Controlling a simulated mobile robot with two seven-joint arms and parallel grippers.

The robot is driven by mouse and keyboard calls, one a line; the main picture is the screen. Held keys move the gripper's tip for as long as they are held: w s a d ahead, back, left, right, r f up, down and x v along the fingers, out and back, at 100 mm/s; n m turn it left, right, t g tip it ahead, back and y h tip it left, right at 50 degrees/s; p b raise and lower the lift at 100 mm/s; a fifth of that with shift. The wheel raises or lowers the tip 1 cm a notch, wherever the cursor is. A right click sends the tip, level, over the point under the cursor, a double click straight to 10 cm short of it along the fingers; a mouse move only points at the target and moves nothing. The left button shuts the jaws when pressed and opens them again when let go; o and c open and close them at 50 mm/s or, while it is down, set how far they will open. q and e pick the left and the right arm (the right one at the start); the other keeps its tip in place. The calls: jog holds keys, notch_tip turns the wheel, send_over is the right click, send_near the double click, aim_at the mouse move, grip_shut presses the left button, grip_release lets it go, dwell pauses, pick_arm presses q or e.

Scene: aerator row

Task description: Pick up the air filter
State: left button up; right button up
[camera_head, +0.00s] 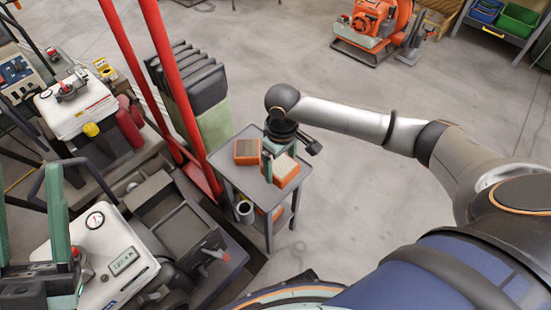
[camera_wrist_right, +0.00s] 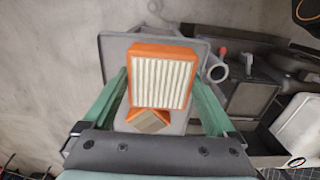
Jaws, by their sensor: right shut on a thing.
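An air filter (camera_head: 285,171) with an orange frame and pale pleats is at the right side of a small grey cart's top (camera_head: 243,184). It also shows in the right wrist view (camera_wrist_right: 161,82), between my two green fingers. My right gripper (camera_head: 280,160) comes down on it from above and is shut on its sides. I cannot tell whether the filter still touches the cart top. A second orange filter (camera_head: 247,152) with a browner face lies to its left; in the wrist view it shows below the held one (camera_wrist_right: 148,121).
Machines with red bars (camera_head: 180,90) and white boxes (camera_head: 105,250) crowd the left. An orange blower (camera_head: 372,22) stands at the back. The floor right of the cart is clear.

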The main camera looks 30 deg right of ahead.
aim_at(284, 170)
jog(key=s+r, duration=0.1)
jog(key=r, duration=0.1)
jog(key=shift+s+a+r+p, duration=0.1)
jog(key=shift+s+r+p, duration=0.2)
jog(key=shift+s+p, duration=0.1)
jog(key=s, duration=0.1)
jog(key=s+p, duration=0.1)
jog(key=shift+s+r, duration=0.3)
jog(key=shift+r, duration=0.1)
pick_arm(q)
jog(key=w+f+n+g+y, duration=0.2)
jog(key=f+n+y, duration=0.1)
jog(key=f, duration=0.5)
jog(key=w+a+f+n+g+y+p, duration=0.1)
jog(key=w+f+n+g+y, duration=0.1)
jog(key=f, duration=0.6)
jog(key=w+a+f+n+g+y+p, duration=0.1)
jog(key=w+f+n+g+y, duration=0.1)
jog(key=f+y, duration=0.4)
jog(key=shift+f+n+g+y, duration=0.3)
jog(key=shift+f+n+g, duration=0.3)
jog(key=shift+f+n, duration=0.7)
pick_arm(e)
jog(key=s+r, duration=0.2)
jog(key=s, duration=0.4)
jog(key=shift+a+r, duration=0.25)
jog(key=shift+a, duration=0.05)
